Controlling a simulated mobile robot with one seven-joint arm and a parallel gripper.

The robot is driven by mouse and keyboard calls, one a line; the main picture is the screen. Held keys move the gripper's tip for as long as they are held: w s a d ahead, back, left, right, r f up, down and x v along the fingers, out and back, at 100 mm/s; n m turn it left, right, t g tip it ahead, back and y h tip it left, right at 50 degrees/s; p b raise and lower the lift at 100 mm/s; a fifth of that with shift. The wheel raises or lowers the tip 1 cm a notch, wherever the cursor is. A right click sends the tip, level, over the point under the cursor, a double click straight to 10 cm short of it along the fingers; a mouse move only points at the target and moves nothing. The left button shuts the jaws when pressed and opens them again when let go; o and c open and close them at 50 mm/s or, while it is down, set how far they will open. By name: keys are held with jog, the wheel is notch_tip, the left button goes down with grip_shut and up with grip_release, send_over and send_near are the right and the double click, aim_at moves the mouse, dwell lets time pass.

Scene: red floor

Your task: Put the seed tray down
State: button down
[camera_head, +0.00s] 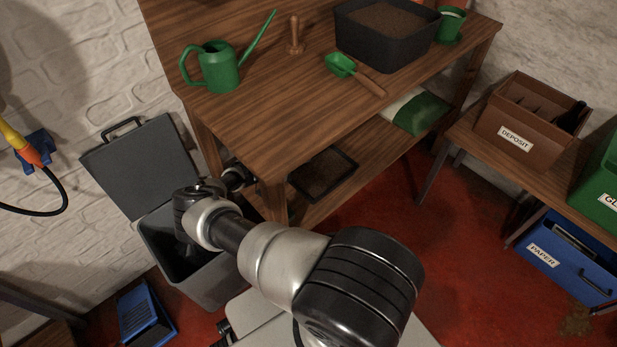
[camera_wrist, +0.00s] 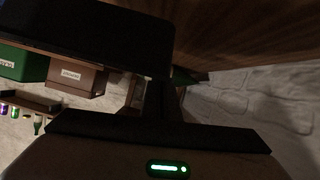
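The seed tray (camera_head: 350,160) is a shallow black tray with dark soil, seen over the lower shelf (camera_head: 380,155) of the wooden bench in the head view. In the wrist view its dark body (camera_wrist: 85,30) fills the upper left. My gripper's fingers (camera_wrist: 160,98) reach its edge and appear shut on it. In the head view my arm comes in from the left end of the bench, and the bench leg hides the gripper. I cannot tell whether the tray touches the shelf.
The bench top holds a watering can (camera_head: 217,68), dibber (camera_head: 295,38), scoop (camera_head: 341,65) and soil tub (camera_head: 380,52). A green-white bag (camera_head: 418,112) lies on the shelf right of the tray. A grey bin (camera_head: 215,280) stands below my arm. The deposit box (camera_head: 525,122) stands right.

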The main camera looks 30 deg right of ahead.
notch_tip(320, 180, down, 6)
jog(key=shift+f+b, duration=0.15)
jog(key=shift+b, duration=0.9)
jog(key=c, duration=2)
grip_release()
jog(key=shift+a, duration=0.1)
jog(key=p+v, duration=0.2)
jog(key=v, duration=1)
